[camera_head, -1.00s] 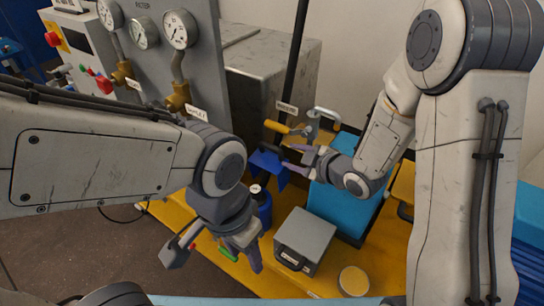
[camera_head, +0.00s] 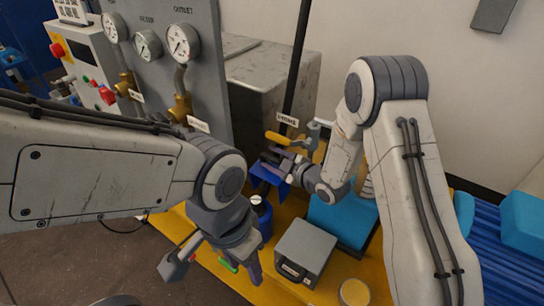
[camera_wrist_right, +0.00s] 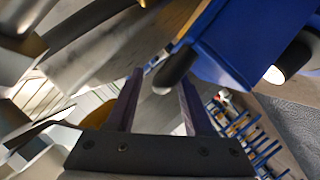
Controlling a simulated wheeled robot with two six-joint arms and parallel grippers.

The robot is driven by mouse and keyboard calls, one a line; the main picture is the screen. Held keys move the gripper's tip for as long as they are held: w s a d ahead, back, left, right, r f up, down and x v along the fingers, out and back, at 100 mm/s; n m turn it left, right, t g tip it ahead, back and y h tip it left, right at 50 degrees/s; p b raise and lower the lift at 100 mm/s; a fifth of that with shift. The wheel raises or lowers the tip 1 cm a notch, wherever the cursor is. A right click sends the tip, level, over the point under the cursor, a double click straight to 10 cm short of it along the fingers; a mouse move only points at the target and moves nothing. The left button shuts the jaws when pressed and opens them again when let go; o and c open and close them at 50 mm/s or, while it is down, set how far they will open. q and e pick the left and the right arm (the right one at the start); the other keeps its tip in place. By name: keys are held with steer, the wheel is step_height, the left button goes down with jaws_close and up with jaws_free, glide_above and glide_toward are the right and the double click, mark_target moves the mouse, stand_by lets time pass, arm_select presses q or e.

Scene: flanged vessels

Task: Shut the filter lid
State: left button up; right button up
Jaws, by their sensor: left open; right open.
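I cannot surely pick out the filter lid. In the head view a blue angled part (camera_head: 268,172) lies just below my right gripper (camera_head: 274,158), in front of a yellow-handled lever (camera_head: 281,142). A blue vessel (camera_head: 262,216) with a pale round top stands below it. In the right wrist view a large blue part (camera_wrist_right: 245,38) is close beyond the open, empty fingers of that gripper (camera_wrist_right: 160,82); whether they touch is unclear. My left gripper (camera_head: 217,268) is open and points down at the lower middle, left of the blue vessel.
A grey box (camera_head: 305,248) and a yellow-topped round can (camera_head: 354,292) stand on the yellow base. A turquoise block (camera_head: 343,222) is under my right arm. A gauge panel (camera_head: 160,85) and dark pole (camera_head: 298,75) rise behind. Bare floor (camera_head: 80,258) is at lower left.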

steer(key=shift+w+a+f, duration=0.1)
jaws_close()
stand_by(1.4)
